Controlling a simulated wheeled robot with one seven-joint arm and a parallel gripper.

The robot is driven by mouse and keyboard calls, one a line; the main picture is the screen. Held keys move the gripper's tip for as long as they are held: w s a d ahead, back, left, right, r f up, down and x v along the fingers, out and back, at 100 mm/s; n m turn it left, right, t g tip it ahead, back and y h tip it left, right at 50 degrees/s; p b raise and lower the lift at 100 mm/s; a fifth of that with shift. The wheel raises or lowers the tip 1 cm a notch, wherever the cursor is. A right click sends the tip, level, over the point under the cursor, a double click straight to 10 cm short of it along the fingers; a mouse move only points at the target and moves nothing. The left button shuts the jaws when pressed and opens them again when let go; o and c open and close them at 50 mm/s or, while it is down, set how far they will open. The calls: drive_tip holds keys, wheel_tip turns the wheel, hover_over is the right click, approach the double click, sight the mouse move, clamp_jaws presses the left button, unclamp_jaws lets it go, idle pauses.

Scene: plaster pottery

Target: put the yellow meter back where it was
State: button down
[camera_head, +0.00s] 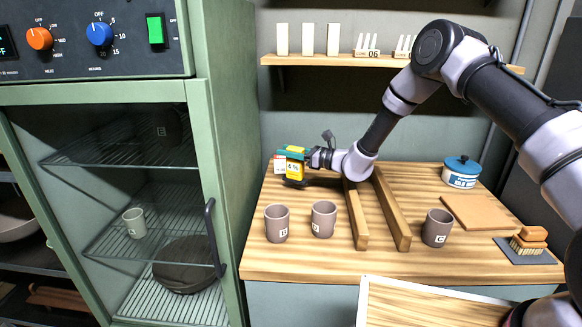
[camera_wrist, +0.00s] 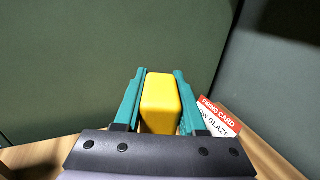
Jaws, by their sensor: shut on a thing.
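The yellow meter (camera_head: 293,169) is a small yellow box with a dark display, at the back left of the wooden table (camera_head: 300,258). My gripper (camera_head: 294,153) is shut on it, with teal fingers on either side. In the wrist view the yellow meter (camera_wrist: 161,103) sits between the two teal fingers of my gripper (camera_wrist: 160,95). A dark low object (camera_head: 313,183) shows just below the meter; I cannot tell whether the meter touches it. Where the meter was before is not shown.
A red and white firing card (camera_wrist: 218,118) stands right behind the meter. Two mugs (camera_head: 277,223) (camera_head: 324,219) stand in front, beside two wooden bars (camera_head: 357,215). Another mug (camera_head: 437,228) is to the right. The green cabinet (camera_head: 226,160) borders the table's left side.

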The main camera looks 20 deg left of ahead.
sight(288, 162)
wheel_tip(288, 162, down, 4)
drive_tip(key=shift+f, duration=0.15)
idle(0.3)
